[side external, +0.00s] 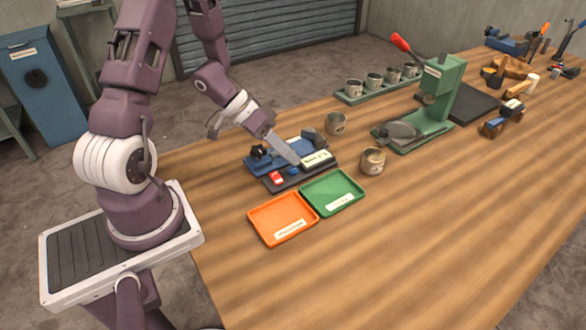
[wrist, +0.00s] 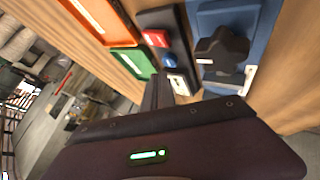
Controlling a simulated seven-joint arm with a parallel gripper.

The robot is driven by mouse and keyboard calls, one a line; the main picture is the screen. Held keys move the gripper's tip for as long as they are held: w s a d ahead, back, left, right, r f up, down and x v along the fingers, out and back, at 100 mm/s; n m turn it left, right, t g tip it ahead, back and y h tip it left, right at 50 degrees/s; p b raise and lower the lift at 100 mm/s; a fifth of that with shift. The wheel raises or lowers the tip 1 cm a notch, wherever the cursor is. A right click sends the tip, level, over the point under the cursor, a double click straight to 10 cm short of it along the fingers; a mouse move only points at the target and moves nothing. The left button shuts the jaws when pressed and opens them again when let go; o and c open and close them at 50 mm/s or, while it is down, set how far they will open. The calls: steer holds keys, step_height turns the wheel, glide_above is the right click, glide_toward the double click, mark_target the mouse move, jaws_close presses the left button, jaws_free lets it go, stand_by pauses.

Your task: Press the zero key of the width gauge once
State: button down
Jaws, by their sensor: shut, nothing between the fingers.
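I cannot read which key is the zero key.
A blue fixture with a black knob (side external: 259,152) adjoins the gauge. An orange tray (side external: 262,228) and a green tray (side external: 347,203) lie in front. A green press (side external: 442,95) with a red lever is farther back. The front right tabletop is clear.

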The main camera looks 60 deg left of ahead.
mark_target(289, 169)
steer(key=shift+f, duration=0.15)
steer(key=shift+f, duration=0.3)
steer(key=shift+f, duration=0.4)
stand_by(0.6)
steer(key=shift+r, duration=0.85)
steer(key=shift+r, duration=0.1)
steer(key=shift+r, duration=2.4)
